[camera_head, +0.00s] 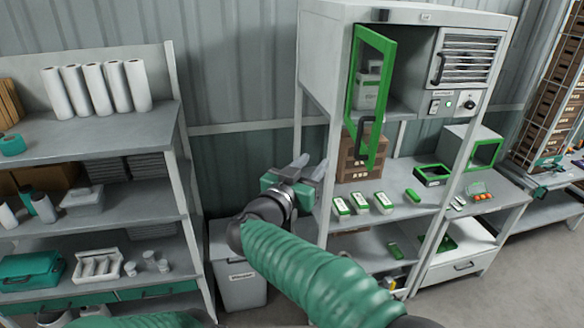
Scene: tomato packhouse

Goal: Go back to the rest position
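My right gripper (309,167) is in the middle of the view, at the end of my green-sleeved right arm. Its two fingers point up and stand apart, with nothing seen between them. It is in front of the left side of the white cabinet (333,95), apart from the goods on the shelf as far as I can tell. A piece of green sleeve at the bottom left looks like my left arm; my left gripper does not show.
The cabinet's green-framed door (388,50) stands open. Below it are small green-and-white boxes (361,203) and a brown crate (362,150). A shelf rack (150,118) with white rolls (97,90) stands left. A white bin (240,285) stands between them.

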